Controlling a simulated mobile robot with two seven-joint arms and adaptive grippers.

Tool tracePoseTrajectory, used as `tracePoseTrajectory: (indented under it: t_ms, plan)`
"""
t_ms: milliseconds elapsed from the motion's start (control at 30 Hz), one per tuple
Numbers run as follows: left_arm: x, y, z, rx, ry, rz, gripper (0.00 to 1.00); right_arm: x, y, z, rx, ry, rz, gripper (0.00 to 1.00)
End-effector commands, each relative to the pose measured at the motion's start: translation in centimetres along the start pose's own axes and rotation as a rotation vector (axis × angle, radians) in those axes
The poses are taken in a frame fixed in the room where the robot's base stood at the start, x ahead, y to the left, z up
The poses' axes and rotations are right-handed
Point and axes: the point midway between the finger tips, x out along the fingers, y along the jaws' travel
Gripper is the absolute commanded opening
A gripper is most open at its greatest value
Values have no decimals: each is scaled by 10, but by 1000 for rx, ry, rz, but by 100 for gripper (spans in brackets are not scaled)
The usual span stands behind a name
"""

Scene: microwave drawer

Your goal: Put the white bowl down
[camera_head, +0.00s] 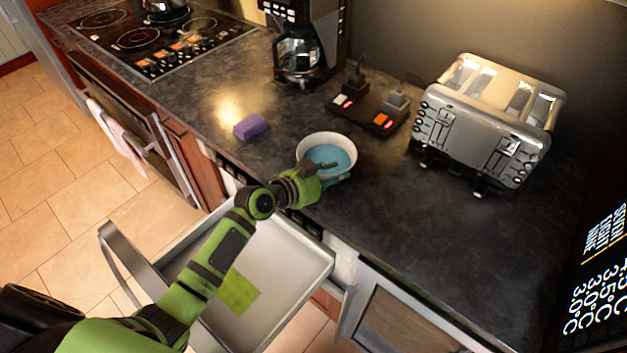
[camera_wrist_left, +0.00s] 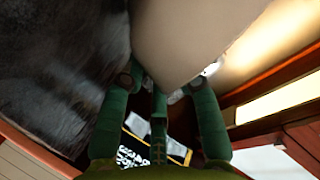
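The white bowl (camera_head: 327,143) has a light rim and a blue inside. It looks upright at the front edge of the dark counter (camera_head: 420,215). My left gripper (camera_head: 321,182) is at its near left side, with its fingers against the lower wall. It appears shut on the bowl. In the left wrist view the bowl's pale wall (camera_wrist_left: 195,35) fills the upper middle, by the tips of my left gripper (camera_wrist_left: 162,85). The bowl's underside is hidden, so I cannot tell whether it touches the counter. My right gripper is not in view.
A purple block (camera_head: 250,126) lies left of the bowl. Behind are a coffee maker (camera_head: 300,50), a dark switch panel (camera_head: 369,114) and a chrome toaster (camera_head: 487,120). An open drawer (camera_head: 285,262) with a green item (camera_head: 238,291) lies below my left arm. The counter right of the bowl is clear.

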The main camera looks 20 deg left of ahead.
Motion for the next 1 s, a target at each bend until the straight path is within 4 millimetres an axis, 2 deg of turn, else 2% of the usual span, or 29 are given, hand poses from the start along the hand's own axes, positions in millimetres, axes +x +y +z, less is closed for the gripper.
tracePoseTrajectory:
  t_ms: [300, 500, 700, 1000]
  plan:
    - [-63, 2, 3, 5, -3, 2, 32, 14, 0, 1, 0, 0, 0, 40]
    - [-94, 2, 2, 3, -2, 3, 32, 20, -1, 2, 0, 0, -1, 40]
    - [-105, 1, 0, 2, 0, 2, 32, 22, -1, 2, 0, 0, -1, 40]
    - [-105, 1, -1, 1, 0, 2, 32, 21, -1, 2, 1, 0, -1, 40]
